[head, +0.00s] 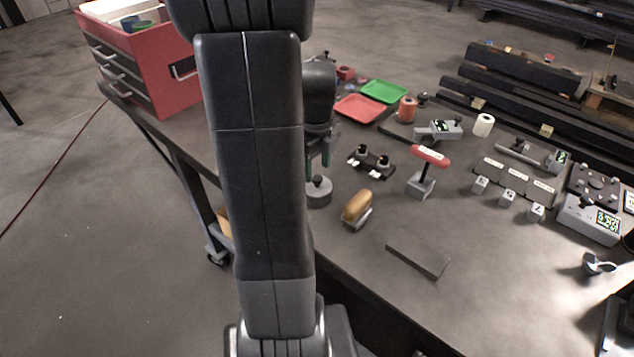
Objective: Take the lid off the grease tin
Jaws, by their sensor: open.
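A round grey tin with a lid and a dark knob on top (319,192), which looks like the grease tin, stands upright near the table's left edge. The lid appears to be on it. My gripper (318,168) points down just above the knob, with its fingers open. I cannot tell whether the fingers reach down beside the knob. My own arm covers the tin's left surroundings and part of the gripper.
A wooden-backed brush (357,208) and a black holder with small knobs (371,161) are close by on the right. A red-handled tool on a block (428,170) stands further right. A flat dark plate (418,254) lies near the front edge. Red (360,108) and green (383,91) trays lie behind.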

